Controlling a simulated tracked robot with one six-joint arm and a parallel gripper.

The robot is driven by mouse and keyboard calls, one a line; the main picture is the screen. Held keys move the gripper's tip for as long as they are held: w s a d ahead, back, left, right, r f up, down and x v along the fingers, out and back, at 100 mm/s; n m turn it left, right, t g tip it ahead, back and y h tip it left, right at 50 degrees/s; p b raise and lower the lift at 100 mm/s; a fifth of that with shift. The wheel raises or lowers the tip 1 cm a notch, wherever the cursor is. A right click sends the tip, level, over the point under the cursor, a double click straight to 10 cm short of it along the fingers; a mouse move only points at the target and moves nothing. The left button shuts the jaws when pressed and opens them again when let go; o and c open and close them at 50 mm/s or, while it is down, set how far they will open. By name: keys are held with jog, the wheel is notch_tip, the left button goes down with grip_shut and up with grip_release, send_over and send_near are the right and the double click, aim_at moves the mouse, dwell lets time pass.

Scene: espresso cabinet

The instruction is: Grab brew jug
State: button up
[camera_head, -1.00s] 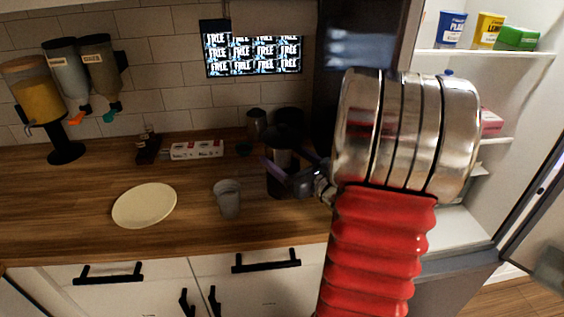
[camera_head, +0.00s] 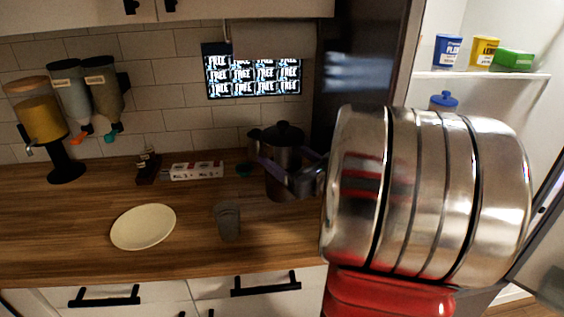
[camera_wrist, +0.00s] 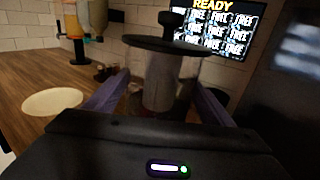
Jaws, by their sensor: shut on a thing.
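The brew jug (camera_head: 284,160) has a dark lid with a black knob and a shiny, see-through-looking body. It is upright over the back of the wooden counter in the head view. In the wrist view the jug (camera_wrist: 165,82) stands straight ahead between my two purple fingers. My gripper (camera_head: 280,170) is shut on the jug's body below the lid; the fingers also flank it in the wrist view (camera_wrist: 158,92). The jug seems raised slightly off the counter, though its base is partly hidden by my gripper.
A grey cup (camera_head: 228,221) and a cream plate (camera_head: 143,227) are on the counter in front and left. Small boxes (camera_head: 196,171) and dispensers (camera_head: 45,125) stand at the back. A dark cabinet side (camera_head: 362,60) and open shelves are right.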

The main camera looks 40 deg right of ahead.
jog(key=shift+r, duration=0.3)
dwell(0.5)
